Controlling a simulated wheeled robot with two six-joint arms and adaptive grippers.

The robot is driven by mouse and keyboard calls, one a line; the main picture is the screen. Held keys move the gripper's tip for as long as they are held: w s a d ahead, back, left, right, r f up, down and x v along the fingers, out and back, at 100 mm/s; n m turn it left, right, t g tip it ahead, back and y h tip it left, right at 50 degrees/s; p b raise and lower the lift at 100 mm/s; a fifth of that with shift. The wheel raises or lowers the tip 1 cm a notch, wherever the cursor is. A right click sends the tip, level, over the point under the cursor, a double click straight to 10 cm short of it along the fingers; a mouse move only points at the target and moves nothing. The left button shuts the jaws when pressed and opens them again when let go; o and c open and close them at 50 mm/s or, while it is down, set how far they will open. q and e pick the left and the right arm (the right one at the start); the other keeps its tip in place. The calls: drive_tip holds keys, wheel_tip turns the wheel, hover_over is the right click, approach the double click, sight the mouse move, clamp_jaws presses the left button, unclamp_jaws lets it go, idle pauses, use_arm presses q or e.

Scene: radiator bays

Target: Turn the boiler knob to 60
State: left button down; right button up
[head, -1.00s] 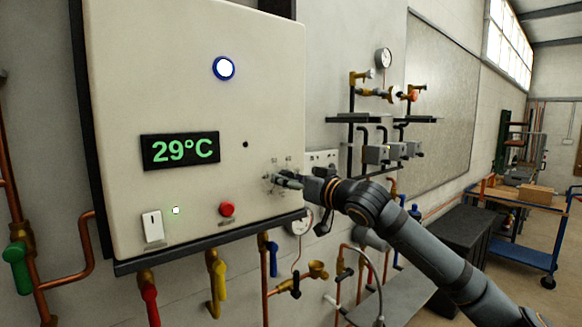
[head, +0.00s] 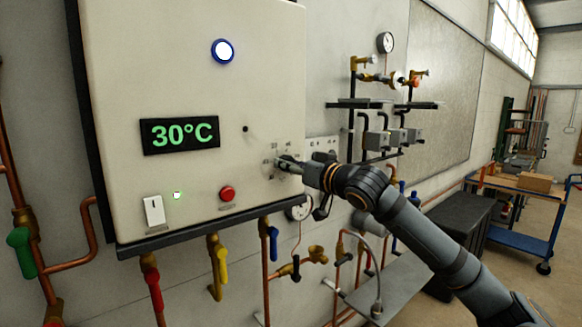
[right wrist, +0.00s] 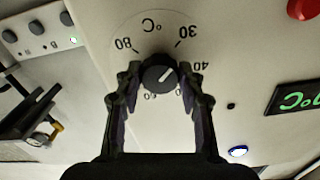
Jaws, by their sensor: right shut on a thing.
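The boiler (head: 200,60) is a cream wall cabinet, and its display (head: 180,134) reads 30°C in green. My right gripper (head: 286,163) reaches the dial at the cabinet's lower right and hides most of it in the head view. In the right wrist view the black boiler knob (right wrist: 158,68) sits between the two fingers, and my right gripper is shut on it. Its white mark slants toward the 30 side of the upside-down scale. The 80, 30 and 40 show, and the lower figures are partly covered by the fingers. My left gripper is not in view.
A red button (head: 227,194) and a white rocker switch (head: 154,210) are on the cabinet's lower front. Pipes with coloured valve handles, such as a yellow one (head: 221,260), run below. A blue trolley (head: 520,235) stands far right.

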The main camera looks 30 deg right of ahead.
drive_tip(key=shift+f+m+b, duration=0.15)
drive_tip(key=shift+m+b, duration=9.4)
drive_tip(key=shift+m, duration=6.25)
drive_tip(key=shift+w, duration=0.1)
drive_tip(key=o, duration=1.2)
